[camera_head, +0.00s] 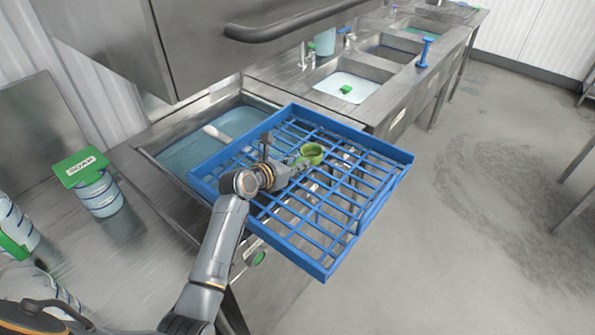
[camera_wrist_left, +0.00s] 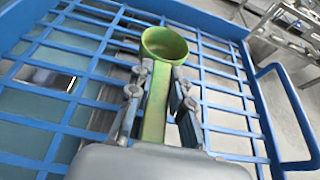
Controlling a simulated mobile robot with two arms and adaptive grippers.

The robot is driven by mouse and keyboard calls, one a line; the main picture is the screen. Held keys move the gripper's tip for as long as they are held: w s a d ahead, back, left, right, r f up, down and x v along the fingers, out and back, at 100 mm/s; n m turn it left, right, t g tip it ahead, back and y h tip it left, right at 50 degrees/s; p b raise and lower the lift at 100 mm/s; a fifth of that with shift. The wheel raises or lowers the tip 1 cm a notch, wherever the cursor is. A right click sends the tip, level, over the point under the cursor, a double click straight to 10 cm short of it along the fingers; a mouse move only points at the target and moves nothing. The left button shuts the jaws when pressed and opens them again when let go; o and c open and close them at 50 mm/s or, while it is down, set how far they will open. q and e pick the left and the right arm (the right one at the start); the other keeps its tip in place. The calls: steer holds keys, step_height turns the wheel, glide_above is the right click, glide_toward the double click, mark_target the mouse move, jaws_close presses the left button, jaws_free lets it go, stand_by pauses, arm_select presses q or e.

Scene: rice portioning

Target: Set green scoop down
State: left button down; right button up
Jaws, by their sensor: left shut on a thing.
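The green scoop (camera_head: 312,152) has a round cup and a straight handle. My left gripper (camera_head: 291,165) is shut on its handle, over the blue rack (camera_head: 371,211). In the left wrist view, the handle of the scoop (camera_wrist_left: 156,97) runs between the two fingers of my left gripper (camera_wrist_left: 160,85), with the cup beyond the fingertips, open side showing. The blue grid of the rack (camera_wrist_left: 222,108) lies behind and below it. I cannot tell whether the scoop touches the grid. My right gripper is not in view.
The rack sits over a sink basin (camera_head: 176,160) and juts past the counter edge. A tub with a green SOAK sign (camera_head: 82,166) stands at the left. More sinks (camera_head: 352,84) run to the back right. A large steel hood (camera_head: 190,40) hangs above.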

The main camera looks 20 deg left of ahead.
mark_target(297, 180)
arm_select(q)
steer(key=shift+f, duration=1.6)
steer(key=shift+f, duration=0.1)
steer(key=c, duration=1.2)
jaws_free()
steer(key=v, duration=1.2)
steer(key=shift+r, duration=0.2)
steer(key=shift+w, duration=0.1)
